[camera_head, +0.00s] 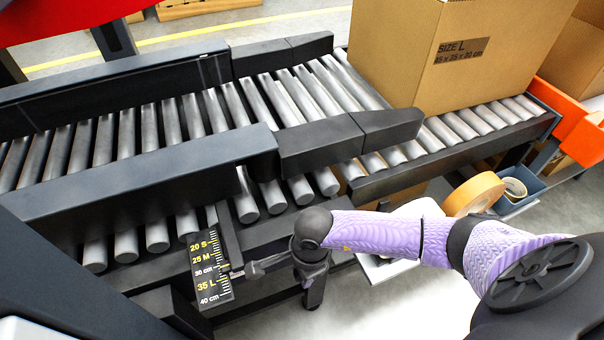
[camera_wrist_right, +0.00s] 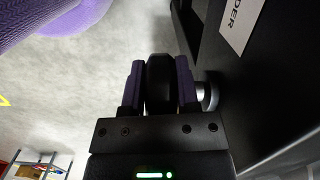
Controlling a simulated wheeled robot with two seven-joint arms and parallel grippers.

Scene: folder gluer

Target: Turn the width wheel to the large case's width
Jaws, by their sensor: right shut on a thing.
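My right gripper (camera_head: 312,264) is beside the machine's lower front, at the end of the purple arm from the right. In the right wrist view its purple-padded fingers (camera_wrist_right: 158,88) are shut on a black part, which I take as the width wheel (camera_wrist_right: 158,75). A silver knob or shaft end (camera_wrist_right: 208,97) shows beside it. In the head view I cannot separate the wheel from the dark gripper. The width scale (camera_head: 210,267) reads 20 S, 25 M, 30, 35 L and 40 cm. A thin pointer (camera_head: 237,273) seems to lie between 30 and 35. My left gripper is out of view.
Two dark side guides (camera_head: 140,180) run along the roller conveyor (camera_head: 150,128). An orange tape roll (camera_head: 474,194) and a blue bin (camera_head: 524,188) sit at the right. Another carton (camera_head: 580,55) stands behind. Open floor (camera_head: 400,305) lies in front of the machine.

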